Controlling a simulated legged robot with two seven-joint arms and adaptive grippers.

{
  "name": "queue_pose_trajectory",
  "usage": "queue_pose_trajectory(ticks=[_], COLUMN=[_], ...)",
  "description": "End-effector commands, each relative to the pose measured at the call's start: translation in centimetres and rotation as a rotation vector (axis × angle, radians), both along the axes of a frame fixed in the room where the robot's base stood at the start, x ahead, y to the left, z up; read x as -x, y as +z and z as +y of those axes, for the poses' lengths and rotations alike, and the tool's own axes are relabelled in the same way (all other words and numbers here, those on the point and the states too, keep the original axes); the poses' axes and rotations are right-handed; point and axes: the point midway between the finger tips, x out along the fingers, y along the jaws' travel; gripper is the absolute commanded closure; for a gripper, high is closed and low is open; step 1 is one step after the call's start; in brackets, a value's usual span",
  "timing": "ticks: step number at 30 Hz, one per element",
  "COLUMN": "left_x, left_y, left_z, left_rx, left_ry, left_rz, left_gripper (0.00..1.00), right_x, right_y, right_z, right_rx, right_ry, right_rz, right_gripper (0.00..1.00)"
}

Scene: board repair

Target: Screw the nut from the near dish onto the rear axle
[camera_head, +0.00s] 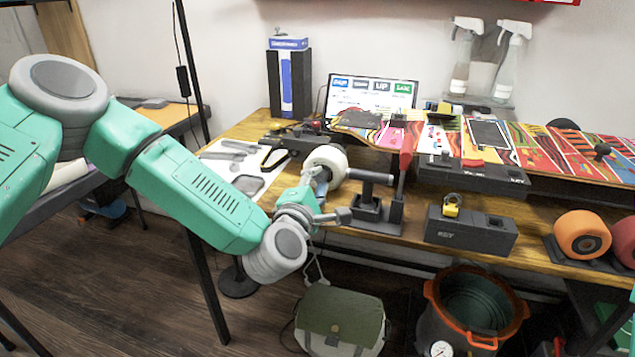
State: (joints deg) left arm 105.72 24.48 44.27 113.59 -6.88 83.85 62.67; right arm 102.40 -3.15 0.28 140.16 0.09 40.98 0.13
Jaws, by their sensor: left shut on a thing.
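My left gripper (323,193) is at the front edge of the wooden workbench, left of the middle. It is shut on a white wheel (331,160), which shows just above and behind its fingers. The fingers partly cover the wheel. A colourful skateboard deck (535,146) lies along the back of the bench on dark supports. I cannot make out the nut, the near dish or the rear axle. My right gripper is not in view.
Right of the wheel stands a dark fixture with a horizontal cylinder (370,177) and a red-tipped lever (405,150). A dark box (470,230) and an orange wheel (581,234) are farther right. A laptop (371,95) stands behind. An orange-rimmed bucket (432,290) is below.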

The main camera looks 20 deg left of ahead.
Motion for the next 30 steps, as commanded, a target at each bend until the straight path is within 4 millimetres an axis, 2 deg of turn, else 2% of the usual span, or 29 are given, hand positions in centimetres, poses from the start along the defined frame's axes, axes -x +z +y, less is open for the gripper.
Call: queue_pose_trajectory(ticks=[9, 20, 27, 30], left_x=[0.01, 0.02, -0.01, 0.00], left_y=[-0.01, -0.07, 0.00, -0.09], left_z=[-0.23, -0.22, -0.30, -0.24], left_rx=[-0.453, -0.527, -0.923, -0.995], left_ry=[-0.006, -0.007, -0.008, -0.008], left_rz=[-0.015, -0.016, -0.032, -0.031], left_gripper=[1.00, 1.00, 1.00, 1.00], right_x=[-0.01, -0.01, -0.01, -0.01], right_y=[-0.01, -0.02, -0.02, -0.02], right_z=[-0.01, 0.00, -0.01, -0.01], right_rx=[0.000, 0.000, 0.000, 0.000], right_ry=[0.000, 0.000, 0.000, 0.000], right_rz=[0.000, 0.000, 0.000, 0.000], right_gripper=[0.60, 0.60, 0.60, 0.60])
